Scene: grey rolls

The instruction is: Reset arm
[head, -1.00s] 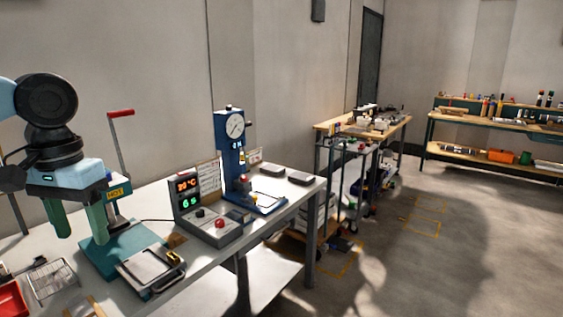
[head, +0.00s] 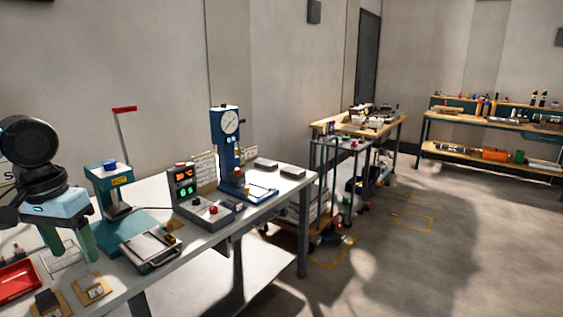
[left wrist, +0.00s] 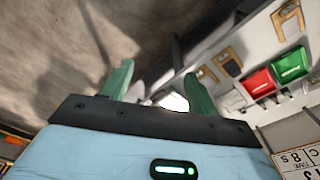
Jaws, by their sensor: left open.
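My left gripper (head: 70,246) is at the left edge of the head view, above the near left part of the white workbench (head: 212,240). Its two green fingers point down and are spread apart with nothing between them. In the left wrist view the same gripper (left wrist: 157,90) shows both green fingers apart and empty, with the bench edge and grey floor beyond. My right gripper is in neither view.
On the bench stand a teal press with a red-handled lever (head: 117,192), a control box with lit digits (head: 200,200), and a blue gauge stand (head: 228,150). A red tray (head: 18,280) lies near the left gripper. The floor at right is clear.

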